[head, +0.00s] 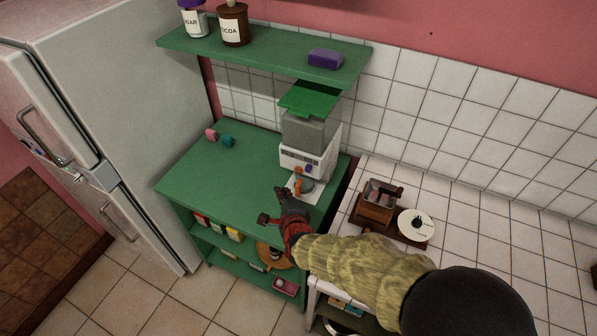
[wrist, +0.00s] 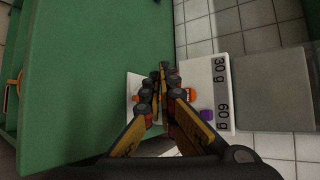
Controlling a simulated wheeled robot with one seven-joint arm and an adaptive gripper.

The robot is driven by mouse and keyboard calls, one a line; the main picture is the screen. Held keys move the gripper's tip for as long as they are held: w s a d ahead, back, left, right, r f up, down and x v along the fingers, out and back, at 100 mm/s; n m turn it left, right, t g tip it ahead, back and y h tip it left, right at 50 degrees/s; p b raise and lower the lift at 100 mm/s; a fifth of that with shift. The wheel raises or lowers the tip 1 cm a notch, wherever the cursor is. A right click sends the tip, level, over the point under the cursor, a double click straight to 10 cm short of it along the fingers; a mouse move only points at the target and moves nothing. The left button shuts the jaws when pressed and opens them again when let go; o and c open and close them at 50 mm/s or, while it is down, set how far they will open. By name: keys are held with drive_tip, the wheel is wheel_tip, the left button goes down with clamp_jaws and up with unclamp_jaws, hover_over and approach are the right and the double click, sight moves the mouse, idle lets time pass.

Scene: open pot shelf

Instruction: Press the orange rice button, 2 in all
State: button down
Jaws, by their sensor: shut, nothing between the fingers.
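The rice dispenser (head: 306,158) is a white machine with a grey, green-lidded hopper, standing on the green counter. In the wrist view its white front panel (wrist: 222,98) is marked 30 g and 60 g. The orange button (wrist: 190,93) shows just right of my fingers, partly hidden by them. A purple button (wrist: 207,115) sits beside it and also shows in the head view. My gripper (wrist: 162,69) is shut and empty, its tips close in front of the dispenser. I cannot tell whether they touch it. In the head view my gripper (head: 284,193) is at the dispenser's front.
A shelf (head: 265,55) with jars and a purple block hangs above. A wooden grinder (head: 376,203) and a white disc (head: 415,225) stand to the right. The left counter is mostly clear.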

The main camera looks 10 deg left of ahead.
sight(299, 170)
drive_tip(key=w+d+b, duration=0.2)
drive_tip(key=w+b, duration=0.1)
drive_tip(key=w, duration=0.3)
drive_tip(key=shift+w, duration=0.1)
drive_tip(key=shift+w+d+f+b, duration=0.1)
drive_tip(key=shift+w+d+b, duration=0.1)
drive_tip(key=shift+b, duration=0.5)
idle(0.9)
drive_tip(key=shift+w+d+b, duration=0.15)
drive_tip(key=shift+w+b, duration=0.4)
drive_tip(key=shift+b, duration=0.3)
idle(0.9)
drive_tip(key=shift+s, duration=0.1)
drive_tip(key=shift+s+a, duration=0.3)
drive_tip(key=shift+s, duration=0.35)
drive_tip(key=shift+s, duration=0.1)
